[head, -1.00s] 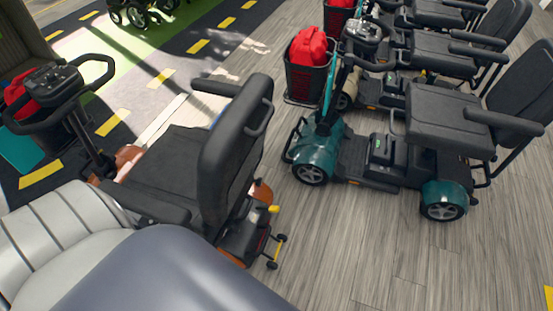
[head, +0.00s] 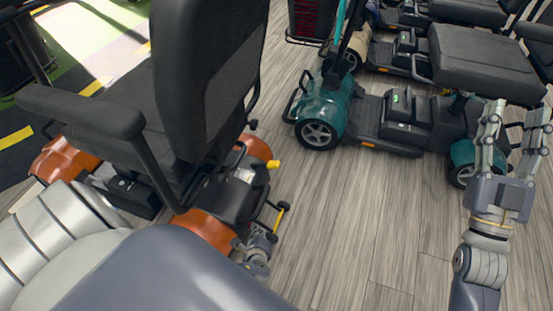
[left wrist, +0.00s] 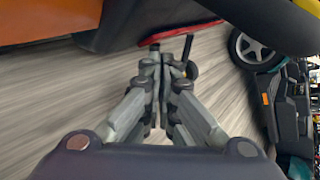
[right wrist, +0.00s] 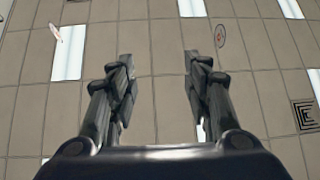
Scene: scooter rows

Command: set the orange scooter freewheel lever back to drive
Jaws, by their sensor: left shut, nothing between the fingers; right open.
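My left gripper (head: 255,243) is low behind the scooter's rear corner, partly hidden by my own body. In the left wrist view the left gripper (left wrist: 162,60) is shut and empty, beside orange bodywork (left wrist: 45,20). My right gripper (head: 513,125) is open and empty, pointing up; its wrist view (right wrist: 158,75) shows only ceiling.
Small rear wheels on a yellow-marked bar (head: 276,220) jut out behind the orange scooter, near my left gripper. A teal scooter (head: 325,108) stands to the right, with more scooters behind it. Wood-look floor (head: 345,220) between them is clear.

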